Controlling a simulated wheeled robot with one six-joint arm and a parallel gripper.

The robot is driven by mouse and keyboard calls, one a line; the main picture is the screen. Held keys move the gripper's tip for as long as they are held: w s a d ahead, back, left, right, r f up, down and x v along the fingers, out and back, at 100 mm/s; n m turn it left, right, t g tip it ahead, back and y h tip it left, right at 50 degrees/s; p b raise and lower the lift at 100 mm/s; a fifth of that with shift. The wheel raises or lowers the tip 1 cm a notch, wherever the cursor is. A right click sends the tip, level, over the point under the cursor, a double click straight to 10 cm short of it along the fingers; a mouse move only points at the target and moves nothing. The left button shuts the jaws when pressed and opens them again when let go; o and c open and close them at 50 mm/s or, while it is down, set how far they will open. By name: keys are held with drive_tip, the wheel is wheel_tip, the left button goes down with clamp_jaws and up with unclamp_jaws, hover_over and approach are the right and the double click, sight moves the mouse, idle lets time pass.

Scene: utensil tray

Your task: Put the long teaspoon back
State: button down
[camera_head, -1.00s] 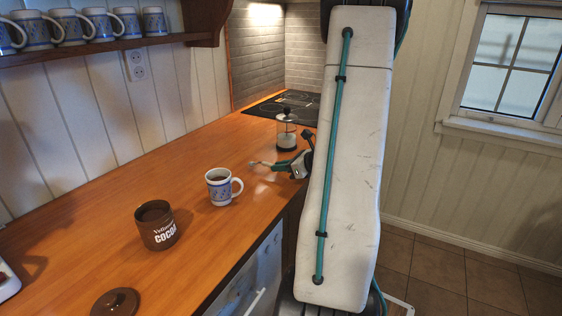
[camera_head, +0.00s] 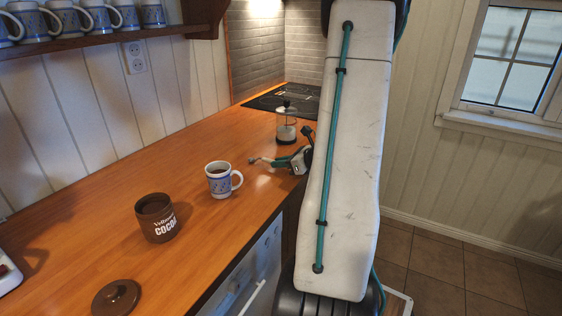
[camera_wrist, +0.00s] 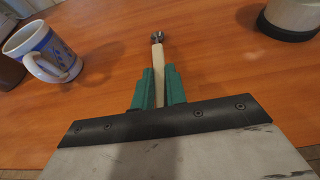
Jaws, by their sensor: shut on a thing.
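My gripper (camera_head: 278,162) is over the right edge of the counter, between the blue-and-white mug and the glass press. In the wrist view my gripper's green fingers (camera_wrist: 158,88) are shut on the pale handle of the long teaspoon (camera_wrist: 157,55). The spoon's metal end points ahead, away from the fingers. In the head view the spoon (camera_head: 254,160) is small and sticks out to the left of my gripper. I cannot tell how far it is above the wood. The utensil tray is not clearly in view.
The blue-and-white mug (camera_head: 222,180) holds a dark drink; it also shows in the wrist view (camera_wrist: 42,52). A brown cocoa tin (camera_head: 156,218) stands open, its lid (camera_head: 116,297) beside it. The glass press (camera_head: 286,124) stands behind. The counter's middle (camera_head: 150,170) is clear.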

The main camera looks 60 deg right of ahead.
drive_tip(key=shift+f, duration=0.1)
drive_tip(key=c, duration=1.3)
unclamp_jaws()
drive_tip(key=shift+c, duration=0.2)
drive_tip(key=shift+v, duration=3.9)
